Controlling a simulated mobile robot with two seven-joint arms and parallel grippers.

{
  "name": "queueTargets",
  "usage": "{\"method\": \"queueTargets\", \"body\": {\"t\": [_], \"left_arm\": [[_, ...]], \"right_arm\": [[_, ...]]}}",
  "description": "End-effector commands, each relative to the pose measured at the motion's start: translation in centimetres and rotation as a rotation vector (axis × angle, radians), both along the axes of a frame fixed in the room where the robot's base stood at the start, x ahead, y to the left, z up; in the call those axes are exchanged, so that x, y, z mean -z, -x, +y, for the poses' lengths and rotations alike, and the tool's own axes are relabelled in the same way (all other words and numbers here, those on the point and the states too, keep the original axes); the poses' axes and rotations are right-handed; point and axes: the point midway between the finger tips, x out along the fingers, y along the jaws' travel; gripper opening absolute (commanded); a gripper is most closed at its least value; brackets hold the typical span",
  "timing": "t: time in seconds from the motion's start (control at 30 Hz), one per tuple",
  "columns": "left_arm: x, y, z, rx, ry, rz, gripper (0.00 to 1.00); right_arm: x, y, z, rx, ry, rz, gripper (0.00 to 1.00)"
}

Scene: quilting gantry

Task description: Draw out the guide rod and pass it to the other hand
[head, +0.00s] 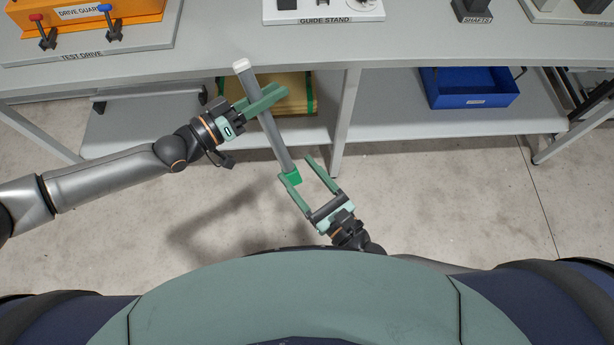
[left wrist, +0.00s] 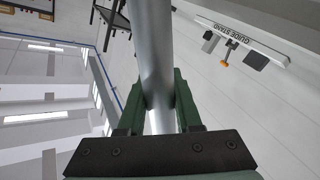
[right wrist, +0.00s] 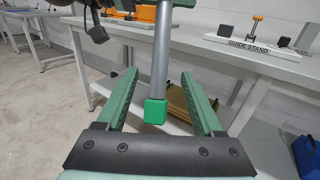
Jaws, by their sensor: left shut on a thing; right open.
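The guide rod (head: 275,140) is a long grey rod with a white tip at its upper end and a green block (head: 292,178) at its lower end. My left gripper (head: 264,100) is shut on its upper part and holds it tilted in the air before the bench. In the left wrist view the rod (left wrist: 154,60) runs between the two fingers. My right gripper (head: 298,168) is open at the lower end. In the right wrist view the green block (right wrist: 156,111) appears between the spread fingers; I cannot tell whether it touches either one.
The guide stand (head: 340,12) is on the bench (head: 240,55) at the back. A test drive with an orange housing (head: 95,15) is at the back left. A blue bin (head: 470,98) and a brown box (head: 300,84) sit on the shelf below. The floor around the arms is clear.

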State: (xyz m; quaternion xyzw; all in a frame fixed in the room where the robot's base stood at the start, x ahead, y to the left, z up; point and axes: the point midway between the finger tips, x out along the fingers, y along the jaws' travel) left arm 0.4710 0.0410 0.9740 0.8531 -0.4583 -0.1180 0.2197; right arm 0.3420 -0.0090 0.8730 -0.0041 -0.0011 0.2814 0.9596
Motion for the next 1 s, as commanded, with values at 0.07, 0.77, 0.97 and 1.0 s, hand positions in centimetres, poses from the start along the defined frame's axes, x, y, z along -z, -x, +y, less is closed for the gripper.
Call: {"method": "queueTargets", "body": {"t": [0.07, 0.77, 0.97, 1.0], "left_arm": [[-0.1, 0.0, 0.0, 0.0, 0.002, -0.001, 0.0], [-0.1, 0.0, 0.0, 0.0, 0.002, -0.001, 0.0], [-0.1, 0.0, 0.0, 0.0, 0.002, -0.001, 0.0], [-0.1, 0.0, 0.0, 0.0, 0.002, -0.001, 0.0]], "right_arm": [[-0.2, -1.3, 0.8, 0.002, -0.004, -0.003, 0.69], [-0.1, -8.6, 5.5, 0.003, -0.005, 0.004, 0.69], [-0.1, -8.6, 5.5, 0.003, -0.005, 0.004, 0.69], [-0.1, -8.6, 5.4, 0.003, -0.005, 0.004, 0.65]]}}
